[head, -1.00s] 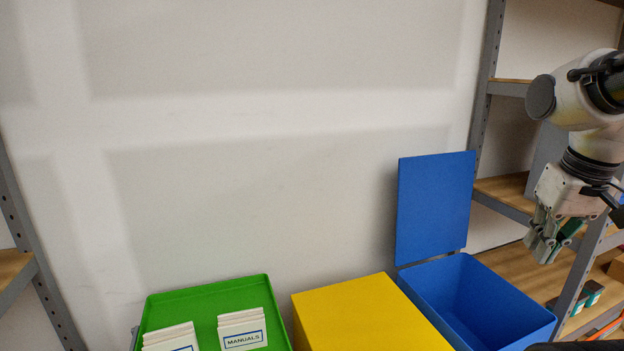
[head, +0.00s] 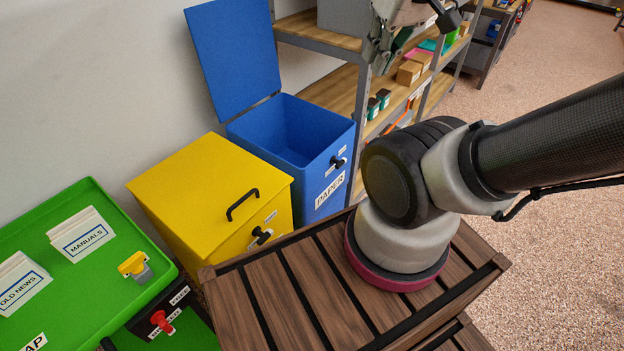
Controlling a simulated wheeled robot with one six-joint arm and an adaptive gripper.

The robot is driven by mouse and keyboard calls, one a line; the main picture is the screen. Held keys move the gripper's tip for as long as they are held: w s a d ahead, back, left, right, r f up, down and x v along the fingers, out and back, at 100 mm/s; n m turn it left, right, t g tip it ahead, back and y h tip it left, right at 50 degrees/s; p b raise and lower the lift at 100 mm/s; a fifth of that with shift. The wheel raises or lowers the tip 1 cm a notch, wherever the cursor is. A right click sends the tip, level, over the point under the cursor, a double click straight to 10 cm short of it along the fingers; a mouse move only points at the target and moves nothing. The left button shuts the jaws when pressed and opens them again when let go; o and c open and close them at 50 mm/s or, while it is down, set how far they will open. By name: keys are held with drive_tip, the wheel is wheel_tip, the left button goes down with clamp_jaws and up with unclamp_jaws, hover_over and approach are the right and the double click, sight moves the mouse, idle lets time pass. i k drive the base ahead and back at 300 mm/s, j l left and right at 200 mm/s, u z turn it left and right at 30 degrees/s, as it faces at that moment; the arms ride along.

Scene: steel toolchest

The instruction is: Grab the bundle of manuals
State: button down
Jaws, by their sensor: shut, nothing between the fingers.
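The bundle of manuals (head: 83,235) is a stack of white booklets with a blue-framed "MANUALS" label. It lies on the green tray (head: 125,215) at the left of the head view. A similar bundle labelled "OLD NEWS" (head: 20,284) lies beside it, nearer the left edge. My gripper (head: 382,58) is at the top of the view, partly cut off by the frame edge. It is shut and empty, far to the right of the manuals, in front of the shelves.
A closed yellow bin (head: 190,180) stands right of the tray, then an open blue bin (head: 330,143) marked "PAPER". A yellow-topped object (head: 133,266) sits on the tray. Shelves (head: 318,30) stand behind. My arm rises from a slatted wooden top (head: 300,300).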

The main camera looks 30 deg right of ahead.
sight(86, 231)
drive_tip(key=k+l+z, duration=0.2)
drive_tip(key=l+u, duration=0.15)
drive_tip(key=u, duration=1.3)
drive_tip(key=i+j+u, duration=0.1)
drive_tip(key=i+u, duration=0.2)
drive_tip(key=i, duration=0.3)
